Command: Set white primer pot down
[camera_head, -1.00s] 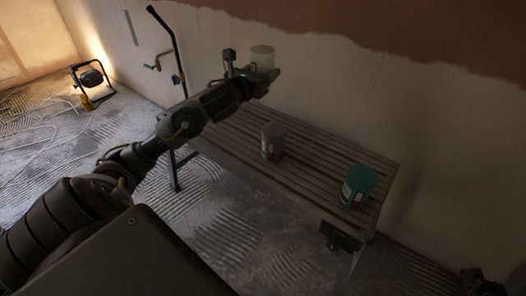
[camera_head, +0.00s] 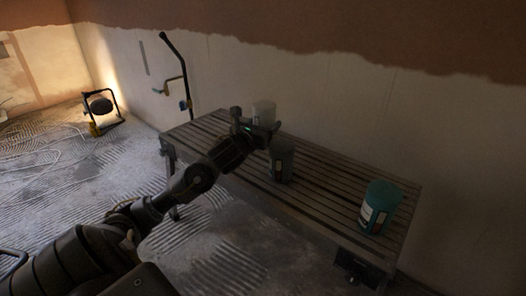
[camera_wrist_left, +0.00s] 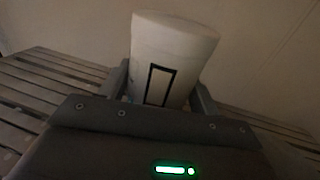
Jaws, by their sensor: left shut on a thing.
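The white primer pot (camera_head: 264,110) is held upright by my left gripper (camera_head: 262,127), over the back left part of the slatted bench (camera_head: 330,186). The pot also shows large in the left wrist view (camera_wrist_left: 172,50), with a dark-framed label on its side, between the two fingers of my left gripper (camera_wrist_left: 163,92). The gripper is shut on it. The pot's base is hidden by the gripper, so I cannot tell whether it touches the slats. My right gripper is not in view.
A grey pot (camera_head: 282,160) stands on the bench just right of my left gripper. A teal pot (camera_head: 380,207) stands at the right end. Between them the slats are bare. A work lamp (camera_head: 101,110) stands on the floor at the left. The wall runs behind the bench.

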